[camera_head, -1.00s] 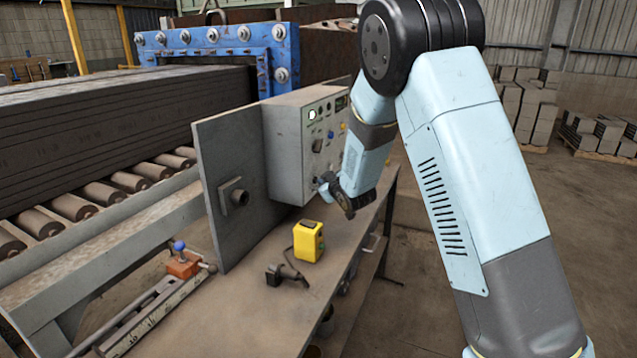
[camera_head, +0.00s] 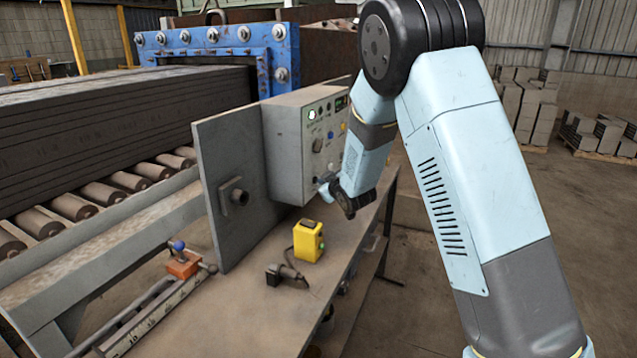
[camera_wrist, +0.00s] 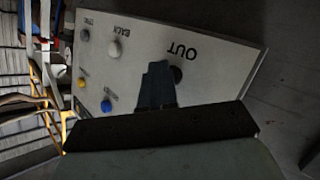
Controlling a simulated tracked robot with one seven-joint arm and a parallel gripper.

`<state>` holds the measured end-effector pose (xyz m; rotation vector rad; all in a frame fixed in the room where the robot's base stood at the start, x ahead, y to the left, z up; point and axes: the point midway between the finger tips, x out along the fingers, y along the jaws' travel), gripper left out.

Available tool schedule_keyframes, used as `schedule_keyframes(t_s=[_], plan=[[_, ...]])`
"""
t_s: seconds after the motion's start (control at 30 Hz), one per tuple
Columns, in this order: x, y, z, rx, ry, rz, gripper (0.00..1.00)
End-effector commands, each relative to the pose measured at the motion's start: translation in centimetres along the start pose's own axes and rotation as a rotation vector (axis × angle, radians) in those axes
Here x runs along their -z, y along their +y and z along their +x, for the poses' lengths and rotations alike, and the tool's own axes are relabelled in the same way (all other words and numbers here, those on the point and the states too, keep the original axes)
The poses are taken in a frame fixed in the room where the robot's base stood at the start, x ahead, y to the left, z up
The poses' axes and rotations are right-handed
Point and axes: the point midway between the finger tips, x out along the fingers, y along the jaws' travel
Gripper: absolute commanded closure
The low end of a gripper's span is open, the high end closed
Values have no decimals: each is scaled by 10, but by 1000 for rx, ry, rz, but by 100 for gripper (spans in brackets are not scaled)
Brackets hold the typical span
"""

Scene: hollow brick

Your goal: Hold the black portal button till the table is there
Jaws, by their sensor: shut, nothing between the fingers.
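The grey control box (camera_head: 283,155) stands on the bench with its door swung open. Its light button panel (camera_wrist: 215,62) shows upside down in the wrist view. The black button (camera_wrist: 177,74) is by the word OUT, partly hidden behind my fingertips. My gripper (camera_wrist: 158,82) is shut and empty, its tips at or very near this button; I cannot tell whether they press it. In the head view my gripper (camera_head: 326,184) is at the lower part of the panel, partly hidden by my wrist.
A yellow box (camera_head: 308,241) and a dark handheld tool (camera_head: 287,274) lie on the bench (camera_head: 235,310). Rollers (camera_head: 103,192) carry a long dark stack (camera_head: 110,110) toward a blue bolted frame (camera_head: 215,45). Blue and yellow knobs show beside the black button.

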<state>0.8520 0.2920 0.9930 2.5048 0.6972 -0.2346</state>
Motion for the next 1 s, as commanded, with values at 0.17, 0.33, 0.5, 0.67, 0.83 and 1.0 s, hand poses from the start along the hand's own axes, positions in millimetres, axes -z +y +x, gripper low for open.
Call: schedule_keyframes(t_s=[0.17, 0.33, 0.5, 0.67, 0.83, 1.0], plan=[[1, -1, 0, 1, 1, 0, 100], [0, 0, 0, 1, 1, 0, 100], [-1, 1, -2, 1, 1, 0, 100], [-5, 6, -7, -1, 1, 1, 100], [-9, 8, -12, 0, 0, 0, 100], [-9, 8, -12, 0, 0, 0, 100]])
